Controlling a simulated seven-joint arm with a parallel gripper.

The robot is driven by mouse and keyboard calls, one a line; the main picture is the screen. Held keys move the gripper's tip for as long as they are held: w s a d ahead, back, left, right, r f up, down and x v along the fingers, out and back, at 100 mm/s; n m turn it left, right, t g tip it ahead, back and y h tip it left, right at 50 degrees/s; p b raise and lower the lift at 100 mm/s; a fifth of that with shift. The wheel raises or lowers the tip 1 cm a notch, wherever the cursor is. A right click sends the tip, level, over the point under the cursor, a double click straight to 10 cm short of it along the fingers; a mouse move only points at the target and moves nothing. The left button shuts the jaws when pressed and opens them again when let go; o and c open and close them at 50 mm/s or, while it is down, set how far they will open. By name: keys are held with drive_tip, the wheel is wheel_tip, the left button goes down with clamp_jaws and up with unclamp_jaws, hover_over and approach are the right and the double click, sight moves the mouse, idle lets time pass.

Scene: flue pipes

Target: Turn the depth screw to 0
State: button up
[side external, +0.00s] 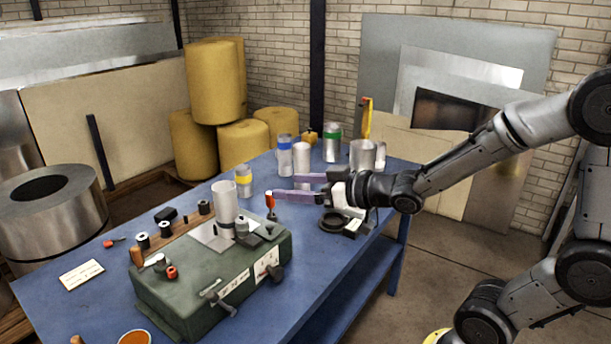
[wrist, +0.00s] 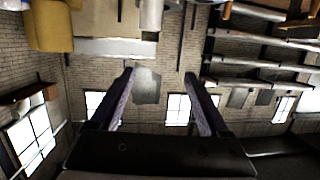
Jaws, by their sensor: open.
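A green bench machine (side external: 200,285) sits on the blue table. Its front carries white label plates, a crank-like handle (side external: 216,297) and a dark fitting (side external: 270,270) at the right end. A red-orange knob (side external: 171,272) is on its top left. I cannot tell which part is the depth screw, and the markings are too small to read. My gripper (side external: 284,187) is open and empty, its purple fingers pointing left above the table, behind and right of the machine. The wrist view shows both fingers (wrist: 159,74) apart with nothing between them; the machine is not visible there.
A red-topped item (side external: 270,203) is close to my fingers. The table's front right is clear.

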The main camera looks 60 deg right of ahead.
drive_tip(key=shift+s+r+g+h, duration=0.15)
drive_tip(key=shift+s+r+h, duration=0.2)
drive_tip(key=shift+s+r, duration=0.3)
drive_tip(key=shift+s+r+g+h, duration=0.15)
drive_tip(key=shift+s+r+h, duration=0.25)
drive_tip(key=shift+r, duration=0.45)
drive_tip(key=m+g, duration=0.1)
approach(280, 274)
drive_tip(key=x, duration=0.9)
drive_tip(key=shift+w+f, duration=0.1)
drive_tip(key=shift+w, duration=0.05)
